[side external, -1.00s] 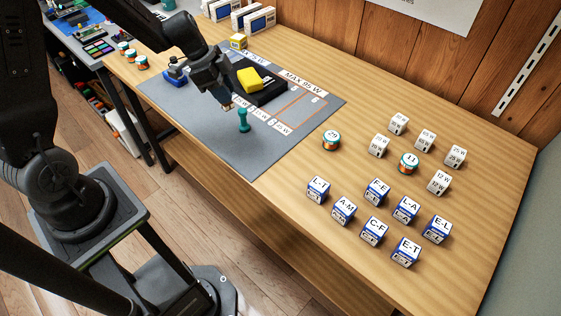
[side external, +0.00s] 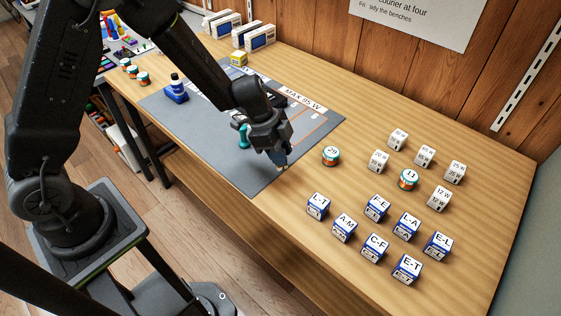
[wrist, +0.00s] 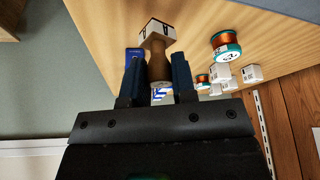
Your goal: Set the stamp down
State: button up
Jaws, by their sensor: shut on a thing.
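My gripper (side external: 279,152) is shut on a stamp with a brown wooden handle, above the front right edge of the grey mat (side external: 225,145). In the wrist view the stamp (wrist: 158,66) stands between the two fingers of my gripper (wrist: 157,75), with a pale block at its far end. In the side view only a small part of the stamp shows at the fingertips. I cannot tell whether it touches the surface. A teal-handled thing (side external: 243,130) stands on the mat, partly behind my gripper.
Two spools, the near one numbered 29 (side external: 331,156), several white boxes (side external: 398,139) and several blue-and-white boxes (side external: 344,228) stand on the wooden table right of the mat. A blue bottle (side external: 176,88) is at the mat's far left.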

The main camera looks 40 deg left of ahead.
jog(key=shift+f, duration=1.9)
jog(key=shift+f, duration=0.4)
jog(key=o, duration=0.9)
